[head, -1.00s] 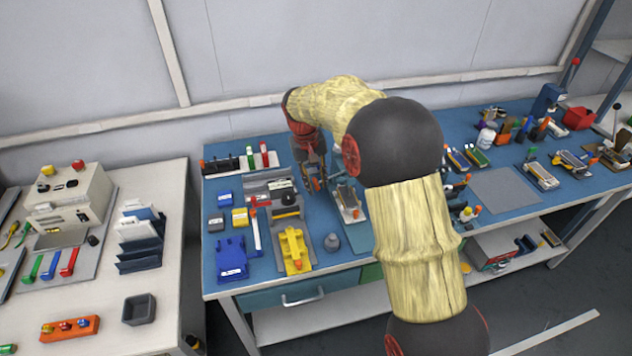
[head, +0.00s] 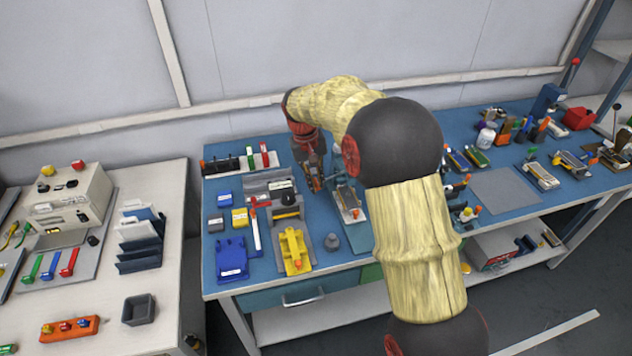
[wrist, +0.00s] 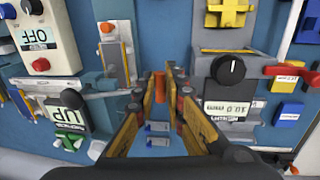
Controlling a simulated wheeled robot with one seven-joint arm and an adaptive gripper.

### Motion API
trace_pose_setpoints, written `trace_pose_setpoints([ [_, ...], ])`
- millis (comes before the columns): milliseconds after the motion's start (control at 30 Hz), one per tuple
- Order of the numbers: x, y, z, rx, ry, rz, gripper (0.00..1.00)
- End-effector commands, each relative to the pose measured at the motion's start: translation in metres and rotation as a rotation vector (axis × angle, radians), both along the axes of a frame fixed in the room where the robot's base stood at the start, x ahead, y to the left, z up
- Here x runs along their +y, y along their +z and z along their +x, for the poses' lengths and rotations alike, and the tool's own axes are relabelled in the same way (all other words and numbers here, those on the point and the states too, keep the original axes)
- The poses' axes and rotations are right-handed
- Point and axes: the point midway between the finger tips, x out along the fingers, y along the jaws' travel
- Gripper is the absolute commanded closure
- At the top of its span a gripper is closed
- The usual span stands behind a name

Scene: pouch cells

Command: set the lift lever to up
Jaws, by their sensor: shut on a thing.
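My gripper (head: 315,180) is over the back middle of the blue bench in the head view. In the wrist view its two tan-sided fingers (wrist: 168,92) are shut on a small red-orange upright piece (wrist: 159,85), which looks like the lift lever's handle. The fingers hide most of the lever, so its exact angle cannot be told. An upside-down "UP" display (wrist: 70,108) is left of the fingers in the wrist view. A grey bar (wrist: 80,86) runs above it. A teal-based fixture (head: 347,198) stands right of my gripper in the head view.
A grey unit with a black knob (wrist: 230,70) is close right of the fingers. A white box marked "OFF" (wrist: 38,38) is at upper left. A grey mat (head: 503,190) on the right is clear.

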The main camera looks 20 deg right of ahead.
Motion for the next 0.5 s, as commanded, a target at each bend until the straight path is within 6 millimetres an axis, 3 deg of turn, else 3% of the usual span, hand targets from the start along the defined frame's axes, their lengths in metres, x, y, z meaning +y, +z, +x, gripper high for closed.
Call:
trace_pose_setpoints([
  [267, -0.001, 0.004, 0.000, 0.001, -0.003, 0.030, 1.00],
  [500, -0.003, 0.018, 0.000, 0.000, -0.005, 0.155, 1.00],
])
